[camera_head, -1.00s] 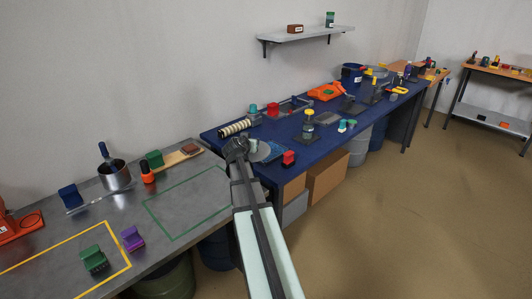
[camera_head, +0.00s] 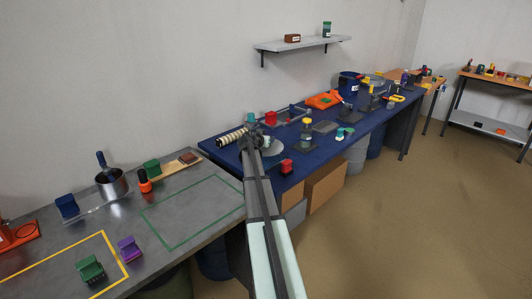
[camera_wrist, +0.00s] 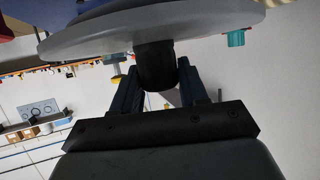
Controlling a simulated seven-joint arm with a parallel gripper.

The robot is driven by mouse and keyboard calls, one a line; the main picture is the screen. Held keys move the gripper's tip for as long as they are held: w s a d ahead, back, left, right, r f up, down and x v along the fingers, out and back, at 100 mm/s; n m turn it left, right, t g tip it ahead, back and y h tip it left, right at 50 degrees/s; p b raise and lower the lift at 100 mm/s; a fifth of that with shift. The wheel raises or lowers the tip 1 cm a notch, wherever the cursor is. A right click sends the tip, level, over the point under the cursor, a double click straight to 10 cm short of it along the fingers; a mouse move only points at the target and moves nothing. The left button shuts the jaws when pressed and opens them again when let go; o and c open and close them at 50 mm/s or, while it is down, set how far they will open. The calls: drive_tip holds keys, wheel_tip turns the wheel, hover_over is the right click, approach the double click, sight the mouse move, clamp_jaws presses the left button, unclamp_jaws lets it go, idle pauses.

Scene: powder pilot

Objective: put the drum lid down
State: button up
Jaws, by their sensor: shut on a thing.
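My gripper (camera_head: 253,140) is over the near left end of the blue bench (camera_head: 225,153) in the head view. In the wrist view my gripper (camera_wrist: 157,75) is shut on the dark knob of the drum lid. The lid (camera_wrist: 150,30) is a wide pale grey disc filling the top of that view. In the head view the lid (camera_head: 273,148) shows partly beside the gripper, the rest hidden behind it. I cannot tell exactly how high the lid is above the bench.
A striped roll (camera_head: 231,138) and a red block (camera_head: 286,166) are close to the lid. Several tools and fixtures crowd the blue bench farther right. The grey bench at left has an empty green outline (camera_head: 165,246) and a yellow outline (camera_head: 117,256). Cardboard boxes (camera_head: 325,184) stand below.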

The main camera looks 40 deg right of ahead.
sight(266, 150)
drive_tip(key=shift+f, duration=2.9)
drive_tip(key=shift+f, duration=0.15)
drive_tip(key=o, duration=1.1)
drive_tip(key=shift+a+r, duration=0.1)
drive_tip(key=shift+r, duration=0.1)
drive_tip(key=v, duration=1.2)
